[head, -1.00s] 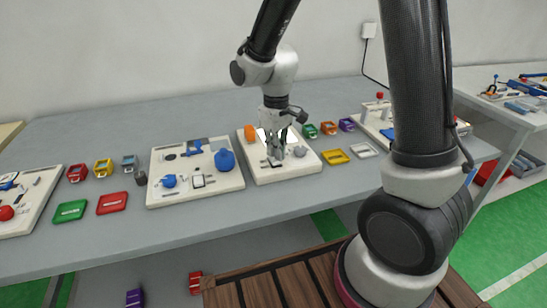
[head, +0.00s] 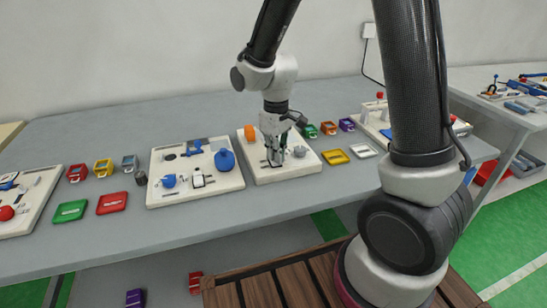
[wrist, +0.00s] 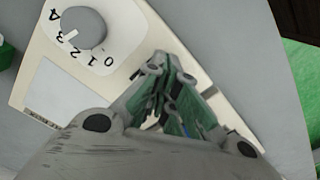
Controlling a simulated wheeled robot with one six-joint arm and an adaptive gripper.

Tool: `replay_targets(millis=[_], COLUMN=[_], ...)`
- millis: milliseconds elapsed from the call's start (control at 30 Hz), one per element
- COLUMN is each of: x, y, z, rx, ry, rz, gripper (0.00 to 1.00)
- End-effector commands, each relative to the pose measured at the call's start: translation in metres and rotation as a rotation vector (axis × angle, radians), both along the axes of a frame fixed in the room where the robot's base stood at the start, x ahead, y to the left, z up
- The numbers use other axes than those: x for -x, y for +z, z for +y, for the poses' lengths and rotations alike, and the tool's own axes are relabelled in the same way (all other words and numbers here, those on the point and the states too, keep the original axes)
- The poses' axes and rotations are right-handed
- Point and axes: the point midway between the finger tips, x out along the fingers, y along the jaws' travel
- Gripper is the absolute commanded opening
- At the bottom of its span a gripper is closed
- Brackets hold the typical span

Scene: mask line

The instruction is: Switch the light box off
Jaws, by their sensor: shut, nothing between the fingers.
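The light box is on the white board (head: 290,174) in the middle of the table, and its panel is mostly hidden behind my gripper in the head view. My gripper (head: 275,160) is shut and empty, pointing down low over this board. In the wrist view, the closed fingers (wrist: 178,100) hang over the cream board (wrist: 110,88). The switch cannot be made out; the fingers may cover it. Whether the fingertips touch the board cannot be told.
A grey dial (wrist: 84,28) numbered from 0 to 4 and a pale labelled rectangle (wrist: 62,92) are beside the fingers. An orange object (head: 250,133) stands at the board's back left. Another board (head: 222,189) with blue parts is to the left. Coloured trays lie around.

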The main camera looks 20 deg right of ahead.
Motion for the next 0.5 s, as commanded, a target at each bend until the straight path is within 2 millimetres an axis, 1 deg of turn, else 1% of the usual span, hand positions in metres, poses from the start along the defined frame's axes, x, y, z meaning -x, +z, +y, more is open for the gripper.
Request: replay_targets(millis=[67,500], x=[0.000,0.000], y=[0.003,0.042], z=[0.000,0.000], rx=[0.000,-0.001], ry=[0.000,0.000], rz=[0.000,-0.002], gripper=[0.00,0.00])
